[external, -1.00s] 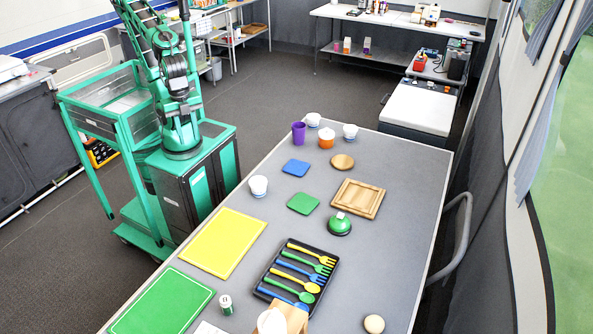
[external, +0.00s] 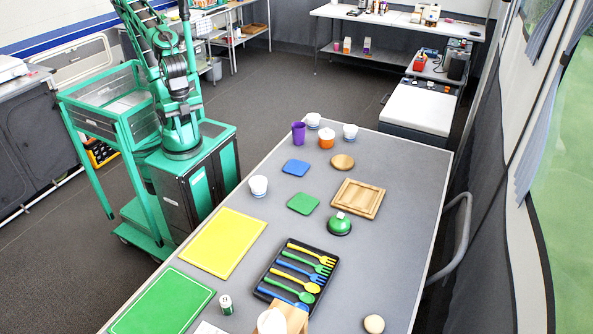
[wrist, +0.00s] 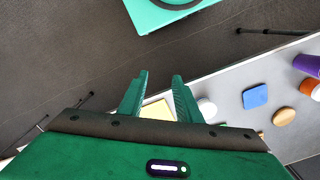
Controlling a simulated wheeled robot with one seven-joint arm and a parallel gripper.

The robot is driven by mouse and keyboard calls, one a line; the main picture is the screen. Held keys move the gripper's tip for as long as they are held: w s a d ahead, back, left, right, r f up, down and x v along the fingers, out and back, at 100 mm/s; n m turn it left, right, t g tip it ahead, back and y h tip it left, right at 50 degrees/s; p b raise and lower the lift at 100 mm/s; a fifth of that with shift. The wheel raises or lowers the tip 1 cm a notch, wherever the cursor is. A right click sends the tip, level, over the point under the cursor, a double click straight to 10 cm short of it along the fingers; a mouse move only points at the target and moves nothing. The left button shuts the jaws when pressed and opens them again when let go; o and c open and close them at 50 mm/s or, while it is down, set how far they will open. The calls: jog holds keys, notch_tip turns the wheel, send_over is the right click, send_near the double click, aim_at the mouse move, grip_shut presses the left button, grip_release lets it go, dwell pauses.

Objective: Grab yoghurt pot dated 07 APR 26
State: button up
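Several small white pots stand on the grey table: one at the left edge (external: 258,186), one at the far end (external: 313,120) and one to its right (external: 350,131). No date can be read on any of them, so I cannot tell which is dated 07 APR 26. In the wrist view a white pot (wrist: 206,107) shows just right of the right finger. My gripper (wrist: 160,76) is open and empty, apart from everything and high above the floor and table edge. In the external view the gripper itself is not visible.
A yellow board (external: 223,243) lies nearer. The table's right side is mostly clear.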

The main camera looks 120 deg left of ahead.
jog(key=shift+o, duration=0.6)
jog(key=o, duration=0.9)
